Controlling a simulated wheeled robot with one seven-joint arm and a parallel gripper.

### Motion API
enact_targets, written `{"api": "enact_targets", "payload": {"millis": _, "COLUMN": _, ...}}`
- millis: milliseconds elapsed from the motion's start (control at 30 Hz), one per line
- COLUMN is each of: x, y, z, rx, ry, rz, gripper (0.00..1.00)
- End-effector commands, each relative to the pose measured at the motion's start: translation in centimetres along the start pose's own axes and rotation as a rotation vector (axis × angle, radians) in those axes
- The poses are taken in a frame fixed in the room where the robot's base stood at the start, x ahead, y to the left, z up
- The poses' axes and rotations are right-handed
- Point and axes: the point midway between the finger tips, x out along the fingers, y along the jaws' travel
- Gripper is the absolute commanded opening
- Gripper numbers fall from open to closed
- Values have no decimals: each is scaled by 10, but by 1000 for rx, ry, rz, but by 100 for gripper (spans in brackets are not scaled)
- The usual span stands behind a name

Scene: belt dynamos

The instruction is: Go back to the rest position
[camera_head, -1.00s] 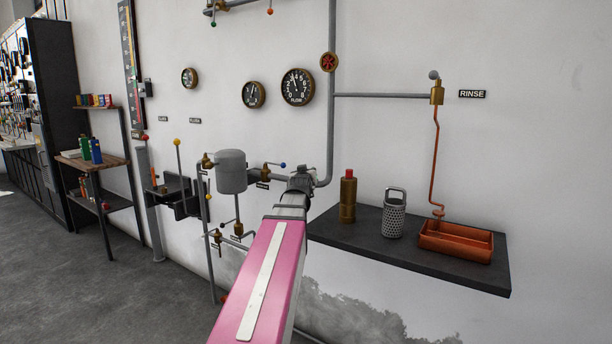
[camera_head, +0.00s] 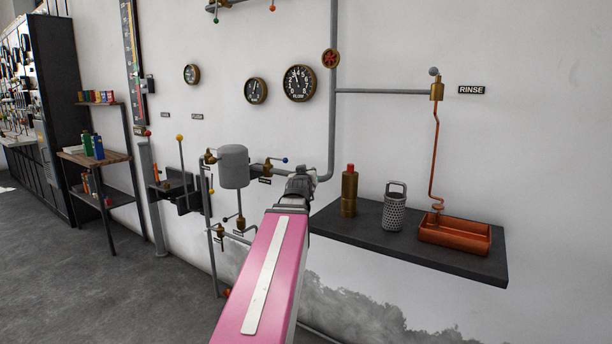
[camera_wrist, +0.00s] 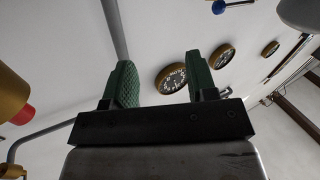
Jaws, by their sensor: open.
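My gripper (camera_wrist: 160,85) shows in the wrist view with its two green fingers spread apart and nothing between them. In the head view my gripper (camera_head: 300,185) is at the far end of my pink arm, in front of the wall, left of the shelf with the brass bottle. Its fingers are too small to make out there.
A dark wall shelf (camera_head: 468,264) holds a brass bottle (camera_head: 349,192), a perforated metal canister (camera_head: 394,212) and a copper tray (camera_head: 455,236). A grey tank (camera_head: 234,167) with pipes and valves is left of my gripper. Gauges (camera_head: 299,83) hang above. Floor is clear at left.

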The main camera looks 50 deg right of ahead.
Motion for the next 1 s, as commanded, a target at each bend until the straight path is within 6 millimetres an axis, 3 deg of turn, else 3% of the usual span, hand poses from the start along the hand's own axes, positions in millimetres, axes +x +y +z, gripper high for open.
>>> {"api": "enact_targets", "payload": {"millis": 333, "x": 0, "y": 0, "z": 0, "rx": 0, "ry": -1, "rz": 0, "gripper": 52}}
{"api": "enact_targets", "payload": {"millis": 467, "x": 0, "y": -16, "z": 8, "rx": 3, "ry": -25, "rz": -24, "gripper": 52}}
{"api": "enact_targets", "payload": {"millis": 567, "x": -2, "y": -49, "z": 22, "rx": 8, "ry": -75, "rz": -72, "gripper": 52}}
{"api": "enact_targets", "payload": {"millis": 733, "x": -15, "y": -131, "z": 60, "rx": 10, "ry": -208, "rz": -193, "gripper": 52}}
{"api": "enact_targets", "payload": {"millis": 1000, "x": -61, "y": -256, "z": 121, "rx": -20, "ry": -430, "rz": -380, "gripper": 52}}
